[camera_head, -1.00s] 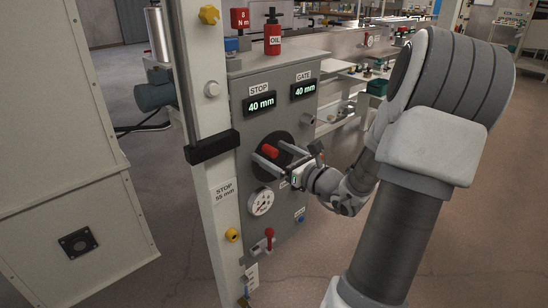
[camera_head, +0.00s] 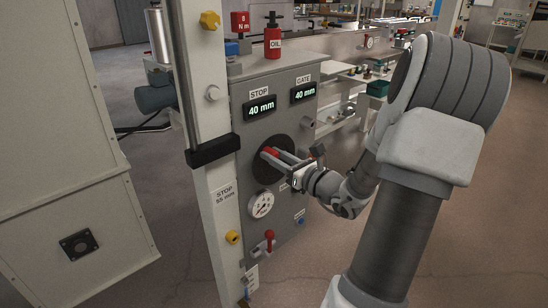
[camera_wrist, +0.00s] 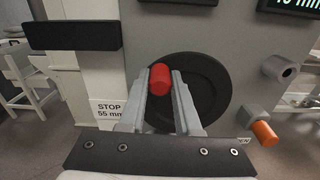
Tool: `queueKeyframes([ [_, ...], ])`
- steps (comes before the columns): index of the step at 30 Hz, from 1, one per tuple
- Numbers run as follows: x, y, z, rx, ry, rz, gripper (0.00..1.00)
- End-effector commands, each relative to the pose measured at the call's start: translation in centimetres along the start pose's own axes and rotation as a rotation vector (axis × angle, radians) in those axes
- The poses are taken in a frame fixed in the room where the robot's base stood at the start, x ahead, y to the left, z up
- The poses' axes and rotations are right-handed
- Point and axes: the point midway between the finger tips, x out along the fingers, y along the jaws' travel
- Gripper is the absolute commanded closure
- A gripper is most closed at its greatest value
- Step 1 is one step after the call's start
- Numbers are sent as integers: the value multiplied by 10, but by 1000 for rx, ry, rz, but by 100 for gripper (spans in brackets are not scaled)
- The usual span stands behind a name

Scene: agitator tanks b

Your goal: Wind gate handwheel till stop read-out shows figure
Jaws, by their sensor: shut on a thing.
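The gate handwheel (camera_head: 267,176) is a black disc on the front of the grey control panel (camera_head: 243,210), with a red crank handle (camera_wrist: 160,78) standing out from it. My gripper (camera_head: 277,156) is shut on the red handle; in the wrist view its two fingers lie on either side of it. The STOP read-out (camera_head: 260,108) shows 40 mm. The GATE read-out (camera_head: 303,92) beside it also shows 40 mm. A label (camera_head: 224,193) on the white post reads STOP 55 mm.
A round gauge (camera_head: 260,205) and a red-knobbed lever (camera_head: 269,238) sit below the wheel. An orange-tipped knob (camera_wrist: 264,133) is right of the wheel. A red oil bottle (camera_head: 273,42) stands on top. The white post (camera_head: 207,120) with a black block rises at left.

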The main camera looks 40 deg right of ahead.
Motion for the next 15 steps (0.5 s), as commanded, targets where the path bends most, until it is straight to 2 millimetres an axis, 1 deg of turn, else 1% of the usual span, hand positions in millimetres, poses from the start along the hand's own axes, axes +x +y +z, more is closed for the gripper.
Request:
queueKeyframes([
  [1, 0, -2, 5, 23, 2, -1, 100],
  [15, 0, -13, 11, 216, 2, -4, 100],
])
